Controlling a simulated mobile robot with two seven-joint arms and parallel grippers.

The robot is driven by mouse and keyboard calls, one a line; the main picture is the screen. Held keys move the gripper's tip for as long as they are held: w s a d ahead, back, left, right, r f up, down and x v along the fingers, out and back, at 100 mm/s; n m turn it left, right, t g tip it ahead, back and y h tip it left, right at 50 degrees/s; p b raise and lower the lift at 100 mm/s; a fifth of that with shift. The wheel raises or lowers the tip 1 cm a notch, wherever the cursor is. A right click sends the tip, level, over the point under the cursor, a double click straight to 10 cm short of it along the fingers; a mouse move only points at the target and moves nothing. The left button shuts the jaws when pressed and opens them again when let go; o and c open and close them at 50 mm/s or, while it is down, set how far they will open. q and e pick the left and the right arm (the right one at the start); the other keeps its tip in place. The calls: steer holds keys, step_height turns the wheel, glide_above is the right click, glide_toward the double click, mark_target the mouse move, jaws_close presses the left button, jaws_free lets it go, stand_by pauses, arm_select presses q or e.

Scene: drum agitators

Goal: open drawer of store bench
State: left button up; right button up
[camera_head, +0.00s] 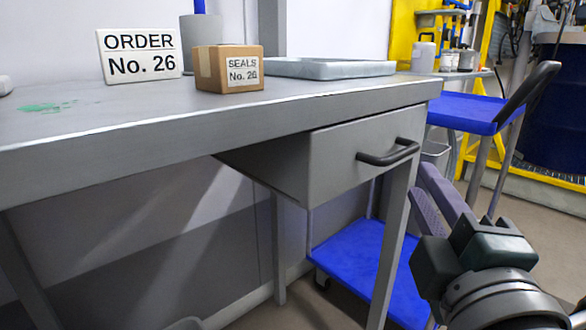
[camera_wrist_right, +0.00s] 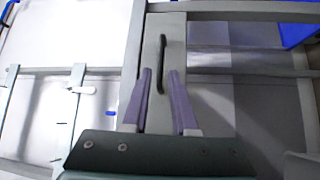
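The store bench (camera_head: 130,122) is grey. Its grey drawer (camera_head: 335,153) hangs under the right end of the top, its front about level with the bench edge, so it looks shut. A dark bar handle (camera_head: 388,155) is on the drawer front; it also shows in the right wrist view (camera_wrist_right: 162,62). My right gripper (camera_head: 432,185) is to the right of and below the handle. In the right wrist view its two purple fingers (camera_wrist_right: 160,76) are apart, with the handle ahead, roughly in line with the gap. Nothing is between the fingers. My left gripper is not in view.
On the bench are an order sign (camera_head: 140,54), a cardboard seals box (camera_head: 229,70), a grey cup (camera_head: 200,38) and a shallow grey tray (camera_head: 330,68). A blue trolley (camera_head: 465,112) stands right, behind the bench. A bench leg (camera_head: 392,235) stands below the drawer.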

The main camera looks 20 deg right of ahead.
mark_target(404, 156)
steer(key=b+x, duration=0.1)
steer(key=x, duration=0.8)
steer(key=shift+w, duration=0.25)
jaws_close()
stand_by(1.1)
